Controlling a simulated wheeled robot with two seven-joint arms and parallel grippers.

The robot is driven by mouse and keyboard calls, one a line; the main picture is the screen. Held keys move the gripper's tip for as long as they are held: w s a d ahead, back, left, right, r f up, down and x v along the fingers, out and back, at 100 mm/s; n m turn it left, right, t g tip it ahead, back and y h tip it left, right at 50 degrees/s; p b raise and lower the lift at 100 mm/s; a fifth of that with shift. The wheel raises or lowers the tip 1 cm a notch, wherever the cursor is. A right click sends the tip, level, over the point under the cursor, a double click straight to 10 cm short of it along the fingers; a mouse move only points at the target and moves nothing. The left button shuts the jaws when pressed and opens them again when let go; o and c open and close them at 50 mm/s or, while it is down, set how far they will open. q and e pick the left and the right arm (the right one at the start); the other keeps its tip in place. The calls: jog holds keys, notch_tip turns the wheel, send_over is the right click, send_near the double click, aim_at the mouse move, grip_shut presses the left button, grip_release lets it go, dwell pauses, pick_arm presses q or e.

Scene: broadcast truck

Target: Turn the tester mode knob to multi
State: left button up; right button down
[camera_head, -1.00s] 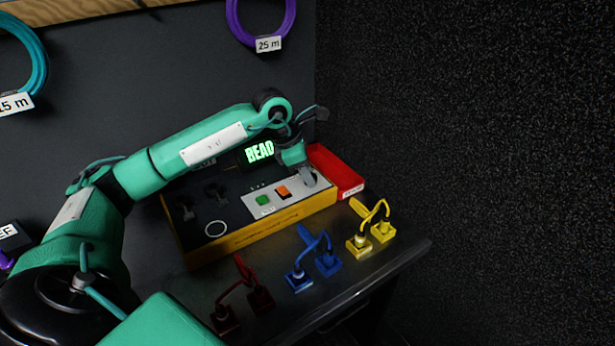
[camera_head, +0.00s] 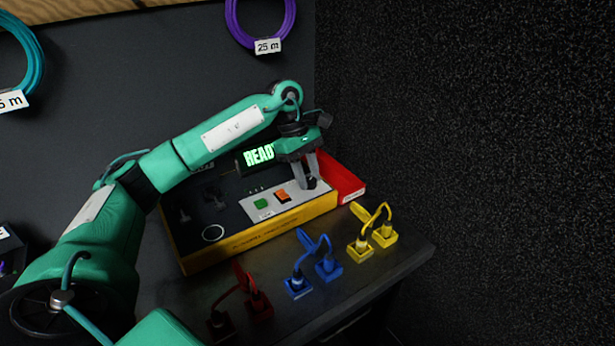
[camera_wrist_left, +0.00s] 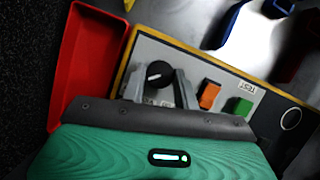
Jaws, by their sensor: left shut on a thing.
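I cannot read the labels around the knob. My right gripper is not in view.
An orange switch (camera_head: 283,196) and a green button (camera_head: 261,204) sit beside the knob. A red tray (camera_head: 345,178) stands to the right. Red (camera_head: 258,304), blue (camera_head: 328,269) and yellow (camera_head: 385,237) cable plugs stand along the table's front. Cable coils hang on the wall.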

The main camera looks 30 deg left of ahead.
pick_arm(q)
jog(key=shift+m, duration=0.5)
jog(key=shift+w+m+g, duration=0.1)
jog(key=shift+m+g, duration=0.2)
jog(key=shift+m, duration=0.1)
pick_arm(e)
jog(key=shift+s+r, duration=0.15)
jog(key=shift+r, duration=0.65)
pick_arm(q)
jog(key=o, duration=1)
jog(key=shift+c, duration=0.2)
jog(key=shift+r, duration=0.1)
